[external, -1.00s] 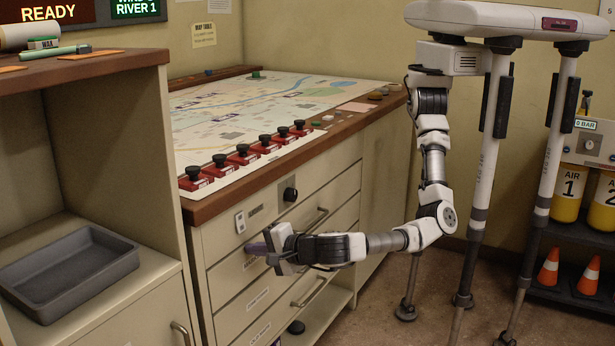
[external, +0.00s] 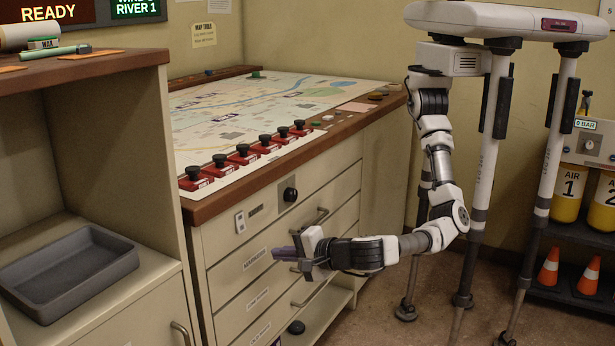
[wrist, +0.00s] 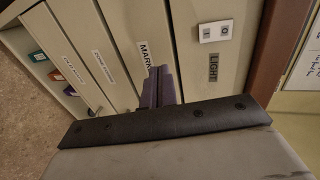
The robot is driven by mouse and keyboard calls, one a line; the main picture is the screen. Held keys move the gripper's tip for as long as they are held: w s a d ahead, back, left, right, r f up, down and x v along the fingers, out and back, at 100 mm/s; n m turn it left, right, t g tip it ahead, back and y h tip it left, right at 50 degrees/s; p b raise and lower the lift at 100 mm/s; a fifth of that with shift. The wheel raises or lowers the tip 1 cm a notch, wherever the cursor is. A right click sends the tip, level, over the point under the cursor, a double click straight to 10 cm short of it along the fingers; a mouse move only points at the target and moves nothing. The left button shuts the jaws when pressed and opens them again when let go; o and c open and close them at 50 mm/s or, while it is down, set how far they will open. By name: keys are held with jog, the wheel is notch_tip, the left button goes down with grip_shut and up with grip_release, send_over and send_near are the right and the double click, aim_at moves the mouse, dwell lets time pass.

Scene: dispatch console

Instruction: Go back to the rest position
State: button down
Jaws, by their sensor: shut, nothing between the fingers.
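My gripper (external: 284,254) is in front of the drawer cabinet (external: 226,271), near the top labelled drawer. Its two purple-grey fingers are together with nothing between them. In the wrist view the fingers (wrist: 159,87) point toward the drawer fronts, close to a label that begins "MARK" (wrist: 144,53). I cannot tell the exact gap between fingertips and drawer. My arm reaches down from the white body at the upper right, with its forearm low and roughly level.
A map table top (external: 250,105) with several red-based black buttons along its edge lies above the drawers. Drawer handles (external: 312,222) stick out near my gripper. A grey tray (external: 68,270) sits on the left shelf. Orange cones (external: 548,267) stand at right.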

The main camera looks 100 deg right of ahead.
jog(key=v, duration=0.6)
jog(key=shift+b, duration=0.3)
